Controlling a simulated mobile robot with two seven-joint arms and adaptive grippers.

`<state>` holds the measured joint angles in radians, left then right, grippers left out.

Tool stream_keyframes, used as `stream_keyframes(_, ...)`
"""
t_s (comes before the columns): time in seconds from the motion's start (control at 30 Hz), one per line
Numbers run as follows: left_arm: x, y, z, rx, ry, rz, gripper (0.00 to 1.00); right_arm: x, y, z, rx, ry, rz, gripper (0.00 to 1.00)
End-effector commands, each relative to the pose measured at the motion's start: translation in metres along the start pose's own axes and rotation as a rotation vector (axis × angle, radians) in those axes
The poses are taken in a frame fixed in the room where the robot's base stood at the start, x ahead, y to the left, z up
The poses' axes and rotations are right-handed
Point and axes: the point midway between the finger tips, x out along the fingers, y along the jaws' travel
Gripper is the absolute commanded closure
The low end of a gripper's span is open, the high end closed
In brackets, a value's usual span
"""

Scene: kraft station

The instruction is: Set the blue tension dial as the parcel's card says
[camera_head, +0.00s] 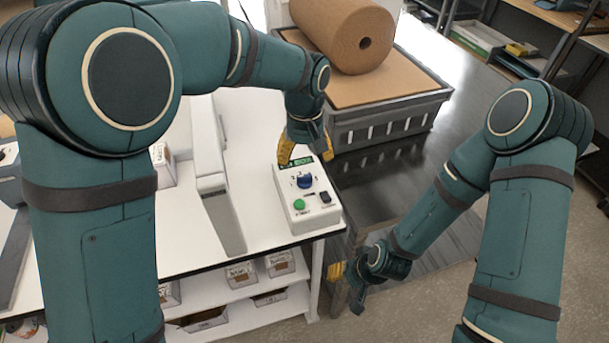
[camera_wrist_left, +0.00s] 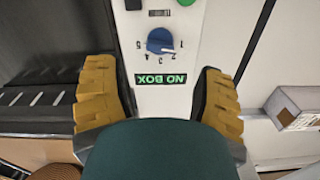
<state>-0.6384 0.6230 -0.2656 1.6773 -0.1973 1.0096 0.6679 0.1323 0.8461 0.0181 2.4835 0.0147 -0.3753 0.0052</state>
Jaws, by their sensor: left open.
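The blue tension dial (camera_head: 304,181) is on a white control box (camera_head: 325,216) at the table's front right corner. In the left wrist view the dial (camera_wrist_left: 160,40) has the numbers 1 to 5 around it; its exact setting is hard to read. A green display (camera_wrist_left: 161,79) reads "NO BOX". My left gripper (camera_head: 305,150) is open and empty above the box's far end, its fingers on either side in the wrist view, apart from the dial. My right gripper (camera_head: 342,275) hangs low beyond the table's right edge; its opening is unclear. No readable parcel card shows.
A green button (camera_head: 299,204) and a dark switch (camera_head: 325,198) sit near the dial. A white upright machine part (camera_head: 212,170) stands to the left, with a small box (camera_head: 163,165) beyond. A grey crate (camera_head: 390,122) bearing a brown paper roll (camera_head: 335,25) stands behind.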

Motion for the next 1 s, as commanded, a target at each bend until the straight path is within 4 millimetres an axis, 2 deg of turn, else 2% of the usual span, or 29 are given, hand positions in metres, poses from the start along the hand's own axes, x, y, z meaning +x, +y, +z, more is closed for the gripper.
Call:
stream_keyframes(0.03, 0.013, -0.001, 0.001, 0.000, -0.004, -0.003, 0.31, 0.002, 0.001, 0.000, 0.000, 0.000, 0.000, 0.53)
stream_keyframes(0.1, 0.025, -0.001, 0.000, 0.000, -0.003, -0.002, 0.31, 0.004, 0.001, 0.000, 0.000, 0.000, 0.001, 0.53)
stream_keyframes(0.33, 0.057, 0.000, 0.000, 0.000, -0.002, -0.001, 0.31, 0.006, 0.002, 0.001, 0.000, 0.000, 0.001, 0.53)
stream_keyframes(0.5, 0.066, 0.000, 0.000, 0.000, -0.001, 0.000, 0.31, 0.007, 0.002, 0.001, 0.000, 0.000, 0.001, 0.53)
stream_keyframes(0.8, 0.067, 0.000, 0.000, 0.000, 0.000, 0.000, 0.30, 0.007, 0.002, 0.001, -0.001, 0.000, 0.001, 0.53)
stream_keyframes(1.0, 0.067, 0.000, 0.000, 0.000, 0.000, 0.000, 0.99, 0.007, 0.002, 0.001, -0.001, 0.000, 0.001, 0.53)
